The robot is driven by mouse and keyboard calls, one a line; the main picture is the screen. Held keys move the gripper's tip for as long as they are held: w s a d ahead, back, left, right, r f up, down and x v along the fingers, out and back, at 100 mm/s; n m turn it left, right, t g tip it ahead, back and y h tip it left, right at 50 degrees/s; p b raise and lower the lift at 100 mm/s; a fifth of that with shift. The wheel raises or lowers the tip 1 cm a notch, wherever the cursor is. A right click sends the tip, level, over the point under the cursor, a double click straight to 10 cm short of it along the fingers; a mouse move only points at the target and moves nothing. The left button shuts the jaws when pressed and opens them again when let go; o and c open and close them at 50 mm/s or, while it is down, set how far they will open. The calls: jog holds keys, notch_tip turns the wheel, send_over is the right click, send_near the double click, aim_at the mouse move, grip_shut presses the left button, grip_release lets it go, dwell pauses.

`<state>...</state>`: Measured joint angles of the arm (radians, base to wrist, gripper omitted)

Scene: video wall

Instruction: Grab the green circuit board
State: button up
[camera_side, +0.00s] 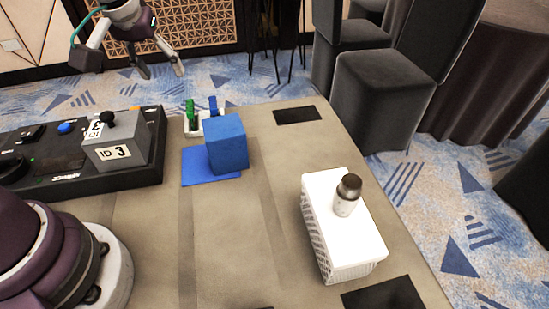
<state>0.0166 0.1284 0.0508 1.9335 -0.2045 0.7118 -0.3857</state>
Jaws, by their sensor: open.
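A small upright green piece (190,110), which looks like the green circuit board, stands in a white holder (192,131) near the table's far edge. A blue upright piece (213,104) stands beside it in the same holder. The lower part of the blue piece is hidden behind a blue cube. My gripper (161,73) is open and empty, with its two fingers spread. In the picture it is above and a little left of the green piece, apart from it.
The blue cube (226,145) sits on a blue mat (198,178) just in front of the holder. A black control box (150,160) lies left. A black pad (297,114) lies far right; mid-table is clear.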

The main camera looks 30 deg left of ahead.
aim_at(190, 106)
jog(key=w+a+f, duration=0.1)
jog(key=w+f, duration=0.1)
jog(key=f, duration=0.2)
jog(key=w+a+f+n, duration=0.1)
jog(key=w+a+f, duration=0.1)
jog(key=f, duration=0.3)
jog(key=w+a+f+n+y, duration=0.1)
jog(key=w+a+f, duration=0.1)
jog(key=f, duration=0.3)
jog(key=shift+w+f+g, duration=0.25)
jog(key=shift+w+g, duration=0.15)
jog(key=shift+w, duration=0.3)
jog(key=shift+c, duration=0.4)
grip_shut()
